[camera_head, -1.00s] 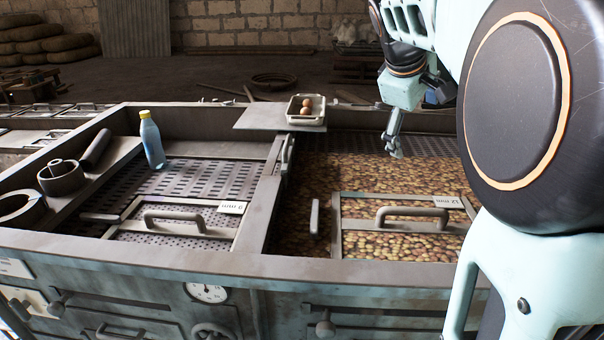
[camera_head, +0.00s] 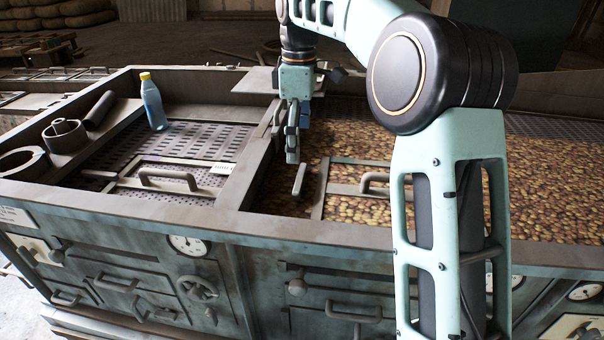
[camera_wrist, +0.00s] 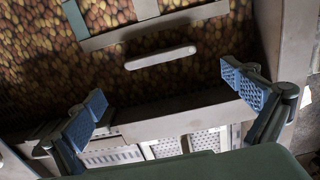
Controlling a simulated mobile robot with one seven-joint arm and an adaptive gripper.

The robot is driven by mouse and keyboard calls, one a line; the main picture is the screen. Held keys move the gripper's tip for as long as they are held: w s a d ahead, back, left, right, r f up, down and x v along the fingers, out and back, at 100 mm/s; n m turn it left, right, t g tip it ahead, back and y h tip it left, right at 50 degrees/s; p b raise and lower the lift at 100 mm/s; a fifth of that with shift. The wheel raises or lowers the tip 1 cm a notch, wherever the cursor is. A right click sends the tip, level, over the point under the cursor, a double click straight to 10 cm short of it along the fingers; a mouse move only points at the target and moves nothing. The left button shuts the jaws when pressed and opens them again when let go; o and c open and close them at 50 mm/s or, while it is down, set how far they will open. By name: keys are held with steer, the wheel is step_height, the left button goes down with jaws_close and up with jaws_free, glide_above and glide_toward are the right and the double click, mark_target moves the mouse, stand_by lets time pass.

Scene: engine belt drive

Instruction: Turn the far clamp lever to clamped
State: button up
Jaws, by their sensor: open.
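The far clamp lever (camera_head: 276,117) is a grey upright piece on the divider beam, just left of my gripper and partly hidden by it. A nearer grey lever (camera_head: 299,180) stands below my gripper in the head view. In the wrist view one pale lever bar (camera_wrist: 160,57) lies beyond the fingertips over the brown pieces; it appears to be the nearer one. My gripper (camera_head: 292,158) points down beside the divider. In the wrist view its blue-padded fingers (camera_wrist: 165,90) are wide apart, with nothing held.
The divider beam (camera_head: 240,180) separates the left perforated bay (camera_head: 200,140) from the bay of brown pieces (camera_head: 345,140). A blue bottle (camera_head: 153,105) stands at the left bay's back. A handled frame (camera_head: 345,188) lies right of the nearer lever. A flat plate (camera_head: 255,80) lies behind.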

mark_target(300, 177)
step_height(300, 177, down, 9)
steer(key=shift+r, duration=0.1)
steer(key=shift+c, duration=0.6)
